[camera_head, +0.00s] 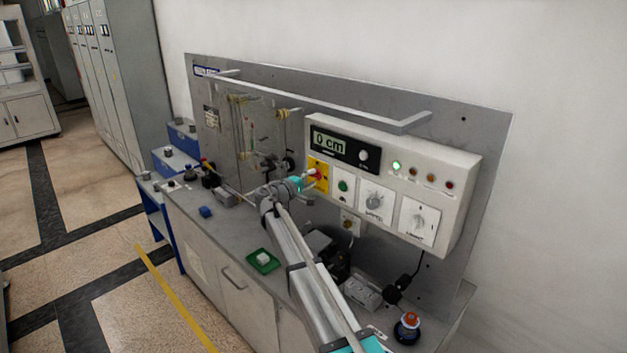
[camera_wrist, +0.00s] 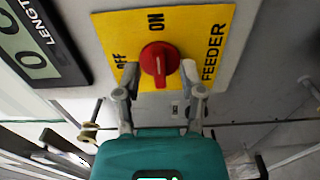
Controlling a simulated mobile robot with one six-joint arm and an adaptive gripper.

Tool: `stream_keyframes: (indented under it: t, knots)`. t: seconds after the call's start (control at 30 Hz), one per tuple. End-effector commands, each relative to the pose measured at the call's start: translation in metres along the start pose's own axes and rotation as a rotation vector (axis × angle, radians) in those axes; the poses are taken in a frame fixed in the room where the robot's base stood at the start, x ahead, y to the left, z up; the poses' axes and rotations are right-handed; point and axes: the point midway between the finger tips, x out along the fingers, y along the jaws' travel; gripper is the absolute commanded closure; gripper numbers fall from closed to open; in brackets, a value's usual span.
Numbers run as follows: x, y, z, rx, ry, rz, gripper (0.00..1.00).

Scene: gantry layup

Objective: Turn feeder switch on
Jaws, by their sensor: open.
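The feeder switch is a red rotary knob (camera_wrist: 160,58) on a yellow plate (camera_wrist: 215,25) marked OFF, ON and FEEDER. In the wrist view ON is above the knob and OFF is to its left. The knob's ridge runs roughly up and down in that view; I cannot tell for sure which label it is set to. My gripper (camera_wrist: 161,80) is open, with one fingertip on each side of the knob's lower part. Contact is not clear. In the head view the yellow plate (camera_head: 313,166) is at the left end of the control box, with my gripper (camera_head: 305,181) right at it.
The white control box (camera_head: 455,195) has a display (camera_head: 345,148) reading 0 cm, a lit green lamp (camera_head: 396,165), a green button (camera_head: 343,186) and two dials. Wire guides (camera_head: 250,110) stand left of it. A green tray (camera_head: 252,268) lies on the bench below.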

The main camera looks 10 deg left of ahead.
Motion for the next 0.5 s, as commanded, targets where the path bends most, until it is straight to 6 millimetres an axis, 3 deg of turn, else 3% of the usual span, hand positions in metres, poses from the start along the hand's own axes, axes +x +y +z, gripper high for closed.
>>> stream_keyframes:
  t: [0.27, 0.5]
  knots:
    - [-0.027, 0.0, 0.001, 0.0, 0.002, 0.0, 0.49]
    - [-0.066, 0.0, 0.001, 0.0, 0.002, -0.001, 0.49]
